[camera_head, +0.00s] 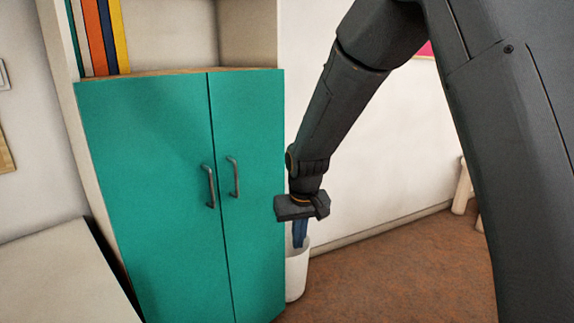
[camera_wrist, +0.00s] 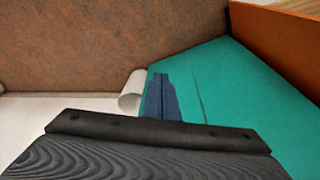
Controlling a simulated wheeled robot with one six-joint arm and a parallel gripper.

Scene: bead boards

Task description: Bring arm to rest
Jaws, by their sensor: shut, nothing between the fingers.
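My arm reaches down from the upper right in the head view, in front of the white wall. My gripper (camera_head: 300,236) points down at its end, with blue fingers together and nothing between them. In the head view the fingers overlap the top of a white bin behind them. In the wrist view my gripper (camera_wrist: 161,96) shows as a narrow blue shape beyond the dark wrist housing. No bead board shows in either view.
A teal cabinet (camera_head: 150,170) with two shut doors and grey handles stands left of my gripper. The white bin (camera_head: 297,278) stands beside it on the brown floor (camera_head: 400,275). A pale surface (camera_head: 60,280) lies at lower left. Clear floor lies right of the bin.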

